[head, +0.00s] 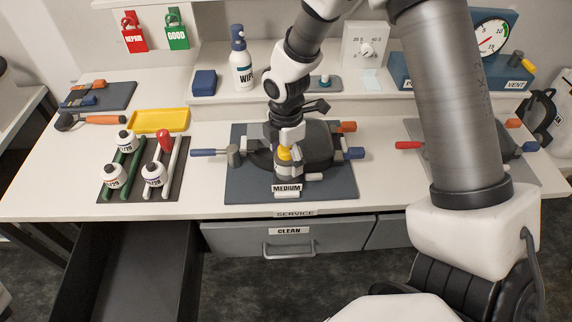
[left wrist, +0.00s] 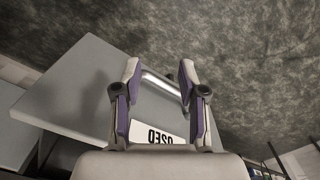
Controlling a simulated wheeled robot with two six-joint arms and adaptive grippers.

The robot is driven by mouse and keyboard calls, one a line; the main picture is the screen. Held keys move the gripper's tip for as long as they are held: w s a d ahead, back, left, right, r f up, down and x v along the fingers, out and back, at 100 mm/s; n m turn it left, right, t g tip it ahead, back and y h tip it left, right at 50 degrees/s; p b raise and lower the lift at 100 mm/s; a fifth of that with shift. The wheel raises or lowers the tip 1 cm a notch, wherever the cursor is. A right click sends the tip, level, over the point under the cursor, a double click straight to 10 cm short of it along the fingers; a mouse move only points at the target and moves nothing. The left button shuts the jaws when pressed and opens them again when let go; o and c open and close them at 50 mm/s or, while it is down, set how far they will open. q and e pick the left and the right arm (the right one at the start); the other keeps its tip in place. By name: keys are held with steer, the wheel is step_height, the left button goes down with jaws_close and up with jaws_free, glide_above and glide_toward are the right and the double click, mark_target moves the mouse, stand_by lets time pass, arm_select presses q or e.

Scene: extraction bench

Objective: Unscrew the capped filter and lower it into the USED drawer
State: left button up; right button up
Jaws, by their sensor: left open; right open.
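A dark grey filter housing labelled MEDIUM (head: 322,140) sits on a dark mat at the middle of the bench. The USED drawer (head: 75,285) is pulled out at lower left and looks empty. My left gripper (left wrist: 159,72) is open at the drawer's handle (left wrist: 164,86), above the USED label (left wrist: 160,136). It is out of the head view.
The CLEAN drawer (head: 225,238) is shut. A rack (head: 135,188) with several white bottles and a red-topped item stands left of the housing, near a yellow tray (head: 160,120). A blue-capped WIPE bottle (head: 242,68) stands behind. My right arm covers much of the right side.

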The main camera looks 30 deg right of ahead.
steer(key=shift+s+a+f, duration=0.1)
steer(key=shift+f, duration=0.2)
